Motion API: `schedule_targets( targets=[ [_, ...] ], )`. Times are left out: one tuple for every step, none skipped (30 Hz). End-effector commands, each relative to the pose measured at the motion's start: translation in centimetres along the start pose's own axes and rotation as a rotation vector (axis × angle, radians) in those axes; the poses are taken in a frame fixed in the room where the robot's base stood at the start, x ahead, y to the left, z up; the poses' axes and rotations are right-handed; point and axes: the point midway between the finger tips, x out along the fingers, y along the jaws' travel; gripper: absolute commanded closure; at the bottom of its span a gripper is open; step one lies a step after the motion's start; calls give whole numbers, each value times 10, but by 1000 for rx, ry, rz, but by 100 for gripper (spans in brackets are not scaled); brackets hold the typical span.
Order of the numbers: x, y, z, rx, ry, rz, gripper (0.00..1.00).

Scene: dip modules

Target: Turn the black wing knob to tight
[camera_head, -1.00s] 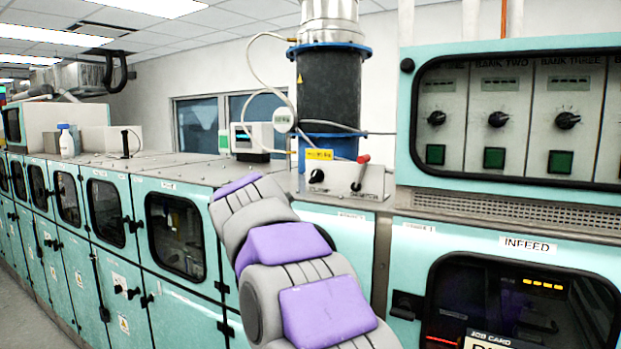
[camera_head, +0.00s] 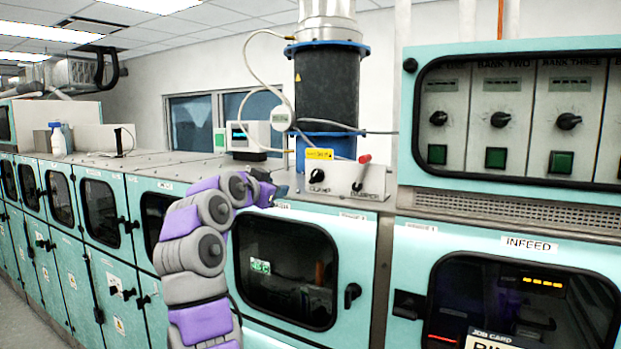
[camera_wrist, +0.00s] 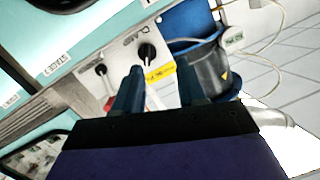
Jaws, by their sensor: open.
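The black wing knob (camera_head: 317,174) is on the left of a small light-grey control box (camera_head: 345,182), above a label that looks like CLAMP. In the wrist view the knob (camera_wrist: 147,52) is ahead of the fingers, apart from them, beside a yellow label (camera_wrist: 160,73). My gripper (camera_head: 268,190) is just left of the box in the head view, small and dark there. In the wrist view my gripper (camera_wrist: 158,84) has its two dark fingers spread, with nothing held between them. The knob's exact setting is too small to read.
A red-tipped lever (camera_head: 363,165) stands on the box's right side. A black cylinder with blue flanges (camera_head: 328,85) rises behind the box. A white monitor (camera_head: 256,138) and a hanging hose are to its left. The teal cabinet (camera_head: 470,130) bounds the right.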

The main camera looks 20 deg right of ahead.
Motion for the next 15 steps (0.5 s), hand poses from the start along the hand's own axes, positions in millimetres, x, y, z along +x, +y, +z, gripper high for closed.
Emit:
schedule_targets(
  targets=[
    [-5,3,-1,38,33,5,60],
    [-8,6,-2,60,50,9,60],
    [-11,10,-3,85,73,15,60],
    [-14,13,-5,108,89,18,60],
    [-17,16,-6,126,104,21,60],
    [-20,19,-6,145,120,25,60],
    [-22,21,-6,159,130,27,60],
    [-24,23,-7,172,140,28,60],
    [-26,26,-8,186,150,30,60],
    [-27,28,-8,193,156,32,60],
    [-28,29,-8,200,160,33,60],
    [-28,31,-9,206,164,34,60],
    [-27,31,-10,208,166,35,60],
    [-26,32,-10,210,167,35,60],
    [-24,33,-12,210,168,36,60]
  ],
)
